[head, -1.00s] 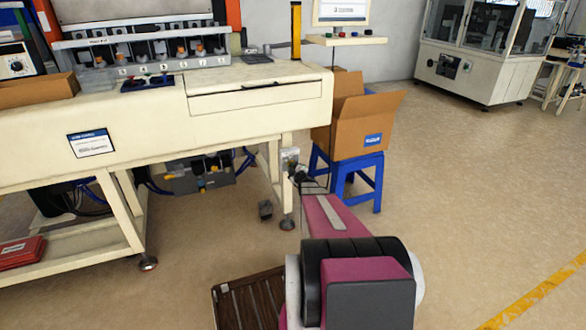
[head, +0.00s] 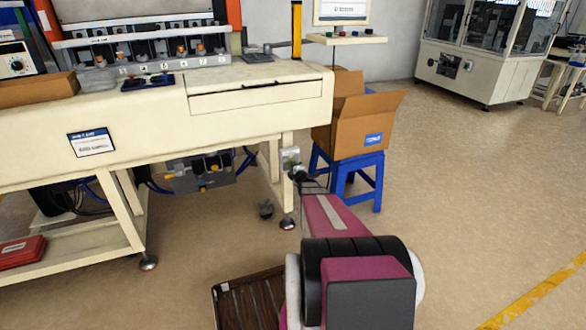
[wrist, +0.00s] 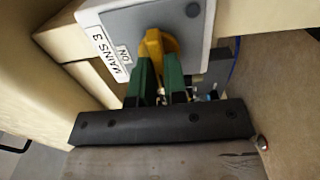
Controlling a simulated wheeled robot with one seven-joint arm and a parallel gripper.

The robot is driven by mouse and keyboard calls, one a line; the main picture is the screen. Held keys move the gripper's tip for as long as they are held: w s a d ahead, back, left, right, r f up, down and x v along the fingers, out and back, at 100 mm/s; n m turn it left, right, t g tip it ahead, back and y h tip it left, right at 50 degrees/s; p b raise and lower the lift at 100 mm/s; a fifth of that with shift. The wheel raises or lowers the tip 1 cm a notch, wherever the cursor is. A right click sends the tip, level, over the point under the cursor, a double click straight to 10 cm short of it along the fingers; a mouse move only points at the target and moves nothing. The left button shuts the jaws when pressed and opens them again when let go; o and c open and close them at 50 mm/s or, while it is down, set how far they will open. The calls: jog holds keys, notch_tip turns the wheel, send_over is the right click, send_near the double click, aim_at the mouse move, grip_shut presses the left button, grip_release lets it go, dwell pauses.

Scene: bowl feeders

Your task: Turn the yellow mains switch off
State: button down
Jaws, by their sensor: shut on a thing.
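The yellow mains switch (wrist: 153,46) is a yellow handle on a light grey box (wrist: 205,12) in the wrist view. A label on the box reads "MAINS 3", with a smaller "ON" plate beside the handle. My gripper (wrist: 158,72) has green fingers that are shut on the yellow handle, one on each side. In the head view the box (head: 290,155) is small, on the workbench's right front leg, and my gripper (head: 298,174) reaches it from below. The handle's detail is too small to tell there.
The cream workbench (head: 230,127) stands above and left of the switch. A cardboard box (head: 360,130) sits on a blue stool (head: 362,180) close to the right. A wooden slatted pallet (head: 250,300) lies on the floor near me. The floor at right is clear.

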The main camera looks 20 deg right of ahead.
dwell(0.3)
jog(key=c, duration=1.2)
grip_release()
jog(key=shift+o, duration=0.2)
jog(key=s, duration=1)
jog(key=shift+s+d, duration=0.15)
jog(key=shift+s, duration=0.25)
jog(key=s+a+r+m+g, duration=0.2)
jog(key=s+a+m+g, duration=0.7)
jog(key=s+a, duration=0.2)
jog(key=s+a+r+m+g, duration=0.3)
jog(key=s+a+m+g, duration=0.6)
jog(key=s+a, duration=0.2)
jog(key=shift+s+a+r+h, duration=0.2)
jog(key=shift+s+a+h, duration=0.15)
jog(key=shift+a, duration=0.4)
